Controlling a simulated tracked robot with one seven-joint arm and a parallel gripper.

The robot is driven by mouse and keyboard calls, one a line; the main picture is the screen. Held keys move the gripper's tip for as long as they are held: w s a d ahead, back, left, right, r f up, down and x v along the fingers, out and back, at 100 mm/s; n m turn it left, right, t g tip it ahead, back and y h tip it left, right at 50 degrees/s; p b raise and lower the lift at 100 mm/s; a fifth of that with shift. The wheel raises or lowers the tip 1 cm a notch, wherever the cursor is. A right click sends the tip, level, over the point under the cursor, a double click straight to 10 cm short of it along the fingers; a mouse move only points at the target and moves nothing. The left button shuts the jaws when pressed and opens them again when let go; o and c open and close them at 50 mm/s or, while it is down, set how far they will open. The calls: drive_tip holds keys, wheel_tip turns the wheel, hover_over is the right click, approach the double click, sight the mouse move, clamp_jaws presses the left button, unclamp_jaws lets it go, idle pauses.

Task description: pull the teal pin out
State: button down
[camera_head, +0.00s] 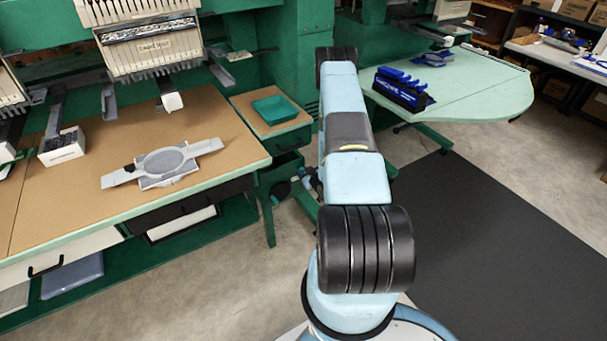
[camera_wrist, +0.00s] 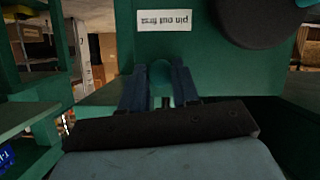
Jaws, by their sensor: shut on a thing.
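In the wrist view my gripper (camera_wrist: 160,86) is shut on the teal pin (camera_wrist: 160,72), whose rounded head shows between the two dark fingers. The rest of the pin is hidden by the fingers and the gripper body, so I cannot tell how deep it sits. Behind it is a green panel (camera_wrist: 215,65). A white label (camera_wrist: 164,20) reading "pin out first" shows upside down just above the pin. In the head view my arm hides most of this spot, and the pin cannot be made out.
A large dark round part (camera_wrist: 255,18) juts out at the upper right of the wrist view, close to my gripper. In the head view a wooden-topped table (camera_head: 215,135) with a hoop frame (camera_head: 163,163) stands left, and a pale green table (camera_head: 480,95) right.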

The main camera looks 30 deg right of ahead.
drive_tip(key=shift+s+f, duration=0.1)
drive_tip(key=shift+s, duration=1.25)
drive_tip(key=c, duration=0.8)
unclamp_jaws()
drive_tip(key=v, duration=1.3)
drive_tip(key=shift+s, duration=0.35)
